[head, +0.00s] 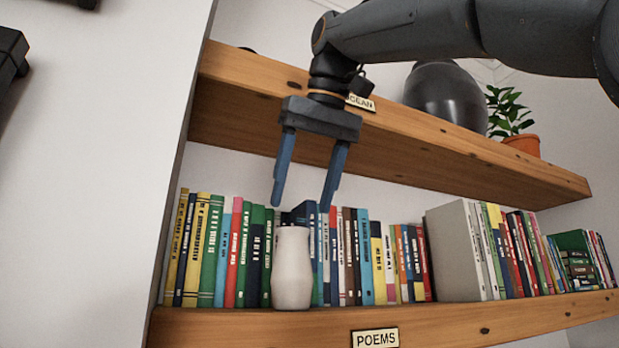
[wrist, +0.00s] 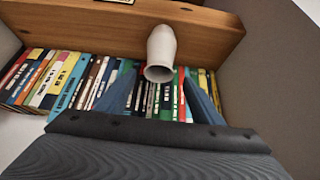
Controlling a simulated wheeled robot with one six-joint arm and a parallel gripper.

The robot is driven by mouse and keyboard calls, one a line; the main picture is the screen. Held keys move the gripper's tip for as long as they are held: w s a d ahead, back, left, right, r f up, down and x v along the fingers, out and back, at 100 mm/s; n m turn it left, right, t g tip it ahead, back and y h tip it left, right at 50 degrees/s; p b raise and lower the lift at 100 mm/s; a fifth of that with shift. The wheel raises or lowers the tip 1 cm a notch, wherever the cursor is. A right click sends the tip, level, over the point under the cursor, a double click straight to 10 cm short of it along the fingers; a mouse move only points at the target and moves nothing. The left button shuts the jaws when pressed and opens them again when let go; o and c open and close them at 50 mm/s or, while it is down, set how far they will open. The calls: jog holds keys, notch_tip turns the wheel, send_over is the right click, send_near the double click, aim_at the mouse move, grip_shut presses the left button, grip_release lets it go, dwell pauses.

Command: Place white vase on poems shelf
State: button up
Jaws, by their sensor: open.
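The white vase (head: 291,268) stands upright on the lower shelf (head: 450,323), in front of the books. That shelf bears the POEMS label (head: 376,338), to the right of the vase. My gripper (head: 300,207) is open and empty, with its two blue fingers pointing down above the vase. The fingertips look apart from it. In the wrist view, where the scene appears upside down, the vase (wrist: 160,54) shows beyond and between the open fingers, its base against the wooden shelf (wrist: 85,25).
A row of books (head: 350,255) fills the shelf behind the vase, and a grey box-like block (head: 455,250) stands among them. The upper shelf (head: 440,138), holding a dark round vase (head: 447,95) and a potted plant (head: 510,115), is close behind my gripper. A wall stands at left.

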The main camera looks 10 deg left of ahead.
jog(key=shift+v, duration=1.95)
jog(key=shift+s, duration=0.1)
